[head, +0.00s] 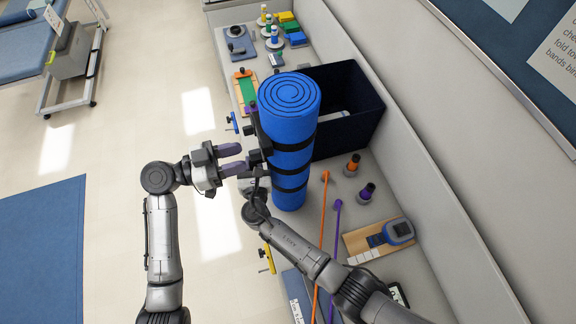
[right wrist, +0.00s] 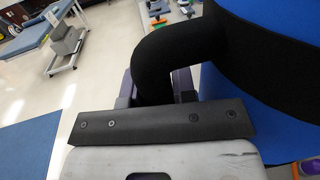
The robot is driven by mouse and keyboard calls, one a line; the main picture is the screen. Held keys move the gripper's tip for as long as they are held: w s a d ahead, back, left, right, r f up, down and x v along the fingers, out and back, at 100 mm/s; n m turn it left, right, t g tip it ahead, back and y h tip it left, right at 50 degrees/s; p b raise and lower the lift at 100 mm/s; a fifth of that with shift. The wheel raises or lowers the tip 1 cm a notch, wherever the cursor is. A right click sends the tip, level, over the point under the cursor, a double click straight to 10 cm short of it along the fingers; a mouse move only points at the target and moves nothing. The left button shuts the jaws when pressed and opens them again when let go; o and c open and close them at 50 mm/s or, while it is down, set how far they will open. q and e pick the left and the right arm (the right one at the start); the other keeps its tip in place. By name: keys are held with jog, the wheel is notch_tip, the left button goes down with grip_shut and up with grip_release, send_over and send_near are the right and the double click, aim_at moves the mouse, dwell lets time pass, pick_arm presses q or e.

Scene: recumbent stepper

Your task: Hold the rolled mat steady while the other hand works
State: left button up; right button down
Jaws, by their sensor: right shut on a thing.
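The rolled mat (head: 289,128) is a tall blue roll with black straps, standing upright on the counter. Its spiral end faces up. In the right wrist view its blue side (right wrist: 232,92) fills the right, and a black strap loop (right wrist: 165,55) stands out from it.
A dark open bin (head: 352,105) stands right behind the mat. Orange (head: 323,220) and purple (head: 335,245) cords, a wooden board with a blue device (head: 398,231) and small pegs lie on the counter. A wall bounds the right.

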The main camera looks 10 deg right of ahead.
pick_arm(q)
jog(key=shift+a, duration=0.7)
jog(key=s+a, duration=0.1)
jog(key=a, duration=1.1)
jog(key=shift+s, duration=0.1)
pick_arm(e)
jog(key=c, duration=0.8)
grip_release()
jog(key=shift+c, duration=0.2)
jog(key=shift+s, duration=0.1)
